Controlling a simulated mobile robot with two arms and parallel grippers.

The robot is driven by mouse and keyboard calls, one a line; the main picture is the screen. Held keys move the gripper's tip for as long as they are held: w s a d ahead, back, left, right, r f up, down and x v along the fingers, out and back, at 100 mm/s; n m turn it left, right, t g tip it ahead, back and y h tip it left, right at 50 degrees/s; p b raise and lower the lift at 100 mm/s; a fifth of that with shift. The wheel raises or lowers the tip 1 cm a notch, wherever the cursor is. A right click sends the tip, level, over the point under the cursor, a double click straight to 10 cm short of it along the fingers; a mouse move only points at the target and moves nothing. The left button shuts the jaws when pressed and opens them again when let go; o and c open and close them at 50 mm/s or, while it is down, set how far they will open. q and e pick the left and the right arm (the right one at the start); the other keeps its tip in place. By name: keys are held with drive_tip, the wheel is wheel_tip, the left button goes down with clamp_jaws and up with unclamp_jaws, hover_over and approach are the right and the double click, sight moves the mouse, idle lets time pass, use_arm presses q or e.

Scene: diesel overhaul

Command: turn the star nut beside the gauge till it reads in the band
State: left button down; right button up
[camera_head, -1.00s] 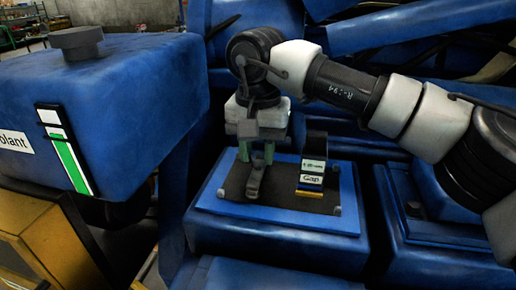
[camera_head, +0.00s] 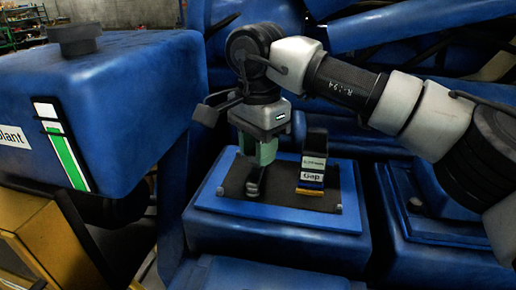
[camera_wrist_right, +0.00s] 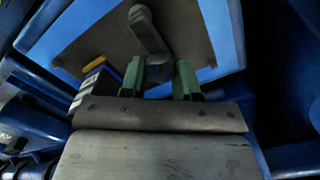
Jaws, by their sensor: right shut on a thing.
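My right gripper (camera_head: 257,158) points down over the dark plate on the blue engine block, its green fingers shut on a dark grey piece that I take for the star nut (camera_head: 253,186). In the right wrist view the green fingertips (camera_wrist_right: 160,72) stand either side of the grey piece (camera_wrist_right: 147,28), which looks like a long arm with a rounded end. Its star shape cannot be made out. My left gripper is not in view.
A blue tank (camera_head: 120,95) with a dark cap and a green-and-white level strip stands at the left. A yellow frame (camera_head: 38,245) is below it. Blue pipes (camera_head: 420,35) crowd behind my right arm. The front of the blue plate (camera_head: 285,218) is clear.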

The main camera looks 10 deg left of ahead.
drive_tip(key=m+b, duration=0.1)
drive_tip(key=m, duration=0.4)
drive_tip(key=shift+m, duration=0.3)
drive_tip(key=m+b, duration=0.1)
drive_tip(key=m, duration=0.4)
drive_tip(key=m+b, duration=0.1)
drive_tip(key=m, duration=0.4)
drive_tip(key=shift+r+m, duration=0.1)
drive_tip(key=shift+m, duration=0.3)
drive_tip(key=m+b, duration=0.1)
drive_tip(key=m, duration=0.3)
drive_tip(key=shift+m, duration=0.4)
drive_tip(key=shift+r, duration=0.1)
drive_tip(key=o, duration=0.9)
wheel_tip(320, 180, up, 11)
drive_tip(key=shift+f, duration=0.2)
